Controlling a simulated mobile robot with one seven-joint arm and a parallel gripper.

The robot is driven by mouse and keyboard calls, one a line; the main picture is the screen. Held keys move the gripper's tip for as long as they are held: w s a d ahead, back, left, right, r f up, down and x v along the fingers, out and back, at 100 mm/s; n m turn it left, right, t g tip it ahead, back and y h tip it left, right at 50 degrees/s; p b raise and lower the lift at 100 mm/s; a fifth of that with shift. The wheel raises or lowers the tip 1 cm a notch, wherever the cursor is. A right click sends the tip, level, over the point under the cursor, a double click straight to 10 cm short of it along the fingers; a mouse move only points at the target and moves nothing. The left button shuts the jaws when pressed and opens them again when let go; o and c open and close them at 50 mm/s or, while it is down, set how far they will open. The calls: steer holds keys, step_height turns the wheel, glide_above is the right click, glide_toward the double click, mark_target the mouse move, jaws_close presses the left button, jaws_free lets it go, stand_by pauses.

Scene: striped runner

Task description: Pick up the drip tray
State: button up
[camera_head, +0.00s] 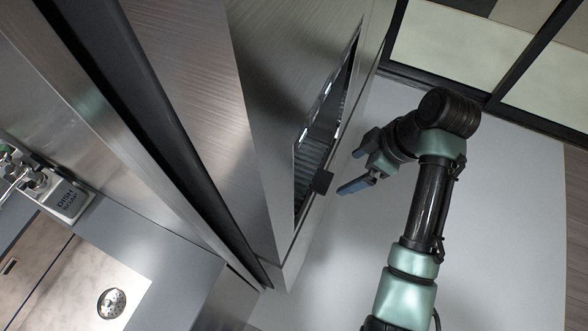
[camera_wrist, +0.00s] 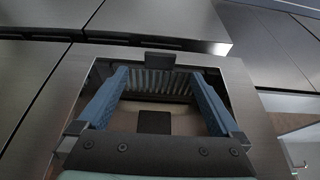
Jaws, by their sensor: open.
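The ribbed grey drip tray (camera_head: 318,148) appears to lie inside a recess in a brushed-metal front, with a small black tab (camera_head: 321,182) at the recess edge. In the wrist view the tray's ribs (camera_wrist: 155,83) show between my fingers, with the black tab (camera_wrist: 160,61) just beyond. My gripper (camera_head: 352,170) is open and empty, its blue fingers pointing at the recess and a little apart from the tab. In the wrist view my gripper (camera_wrist: 160,74) has its fingers spread on both sides of the ribs. Part of the tray is hidden by the recess frame.
The metal recess frame (camera_wrist: 75,85) surrounds the opening closely. A dark square (camera_wrist: 154,121) shows inside the recess. Pale floor (camera_head: 490,220) around my arm is clear.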

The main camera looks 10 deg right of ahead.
mark_target(329, 183)
steer(key=p+x, duration=0.1)
steer(key=x, duration=0.7)
steer(key=shift+a+f+p, duration=0.15)
steer(key=shift+a+p, duration=0.05)
steer(key=shift+p, duration=0.15)
steer(key=c, duration=1.5)
steer(key=shift+d, duration=0.1)
